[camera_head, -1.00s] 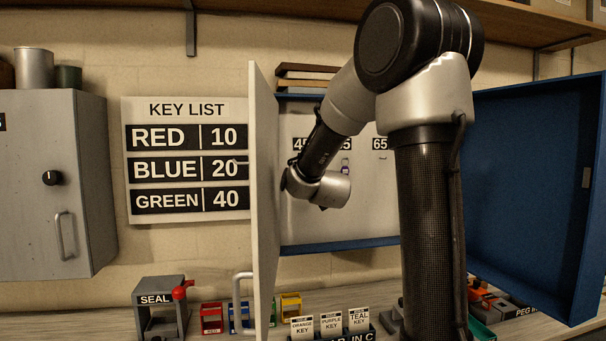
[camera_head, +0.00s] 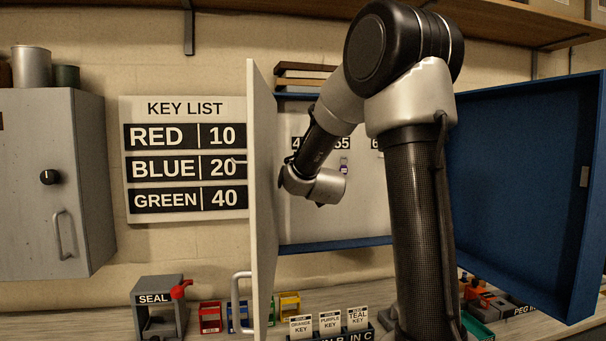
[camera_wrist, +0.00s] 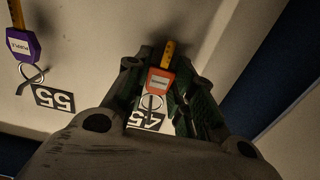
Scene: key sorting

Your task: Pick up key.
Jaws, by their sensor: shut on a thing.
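In the wrist view, my gripper (camera_wrist: 164,76) is shut on a key with an orange tag (camera_wrist: 159,83). The tag sits between the two fingers, with a yellow shaft beyond it and a metal ring on the near side by the 45 label (camera_wrist: 146,120). A key with a purple tag (camera_wrist: 22,45) hangs to the left by the 55 label (camera_wrist: 54,98). In the head view the purple-tagged key (camera_head: 344,168) also shows on the cabinet's white back panel. The gripper's fingers and the orange key are hidden there behind my arm and the cabinet door.
The blue cabinet (camera_head: 340,245) stands open, with its white-faced left door (camera_head: 263,210) close to my arm and its blue right door (camera_head: 530,190) swung out. Below are a seal press (camera_head: 158,312), small coloured bins (camera_head: 238,314) and a labelled key holder (camera_head: 330,324).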

